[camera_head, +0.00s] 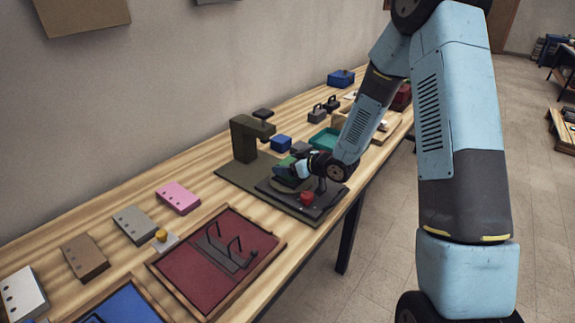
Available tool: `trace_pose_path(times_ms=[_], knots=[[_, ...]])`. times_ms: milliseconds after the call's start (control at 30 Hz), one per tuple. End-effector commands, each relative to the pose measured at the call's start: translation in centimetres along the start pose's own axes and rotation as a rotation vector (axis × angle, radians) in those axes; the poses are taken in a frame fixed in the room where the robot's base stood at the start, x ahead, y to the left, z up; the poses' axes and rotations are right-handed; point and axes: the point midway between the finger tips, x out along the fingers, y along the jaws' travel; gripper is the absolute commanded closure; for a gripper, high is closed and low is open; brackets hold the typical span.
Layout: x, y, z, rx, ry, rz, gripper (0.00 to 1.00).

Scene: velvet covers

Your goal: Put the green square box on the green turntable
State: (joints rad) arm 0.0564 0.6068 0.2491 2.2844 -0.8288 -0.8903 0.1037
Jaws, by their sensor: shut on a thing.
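My gripper (289,170) is small in the head view, low over the dark plate in front of the olive press. It is shut on a green piece (284,163), which looks like the green square box; the fingers hide part of it. Just below lies a greenish round disc (283,184), which looks like the green turntable, mostly covered by my gripper. I cannot tell whether the box touches the disc.
An olive press (243,138) stands at the left, close to my gripper. A red knob (307,197) is in front. A blue box (281,142) and a teal tray (323,137) are behind. A dark red tray (190,270) lies nearer.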

Motion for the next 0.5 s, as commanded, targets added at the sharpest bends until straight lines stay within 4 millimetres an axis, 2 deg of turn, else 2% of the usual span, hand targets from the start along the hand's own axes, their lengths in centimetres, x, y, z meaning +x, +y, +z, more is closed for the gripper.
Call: trace_pose_path(times_ms=[500], knots=[[0.29,-0.04,0.61,0.0,0.0,-0.001,0.57]])
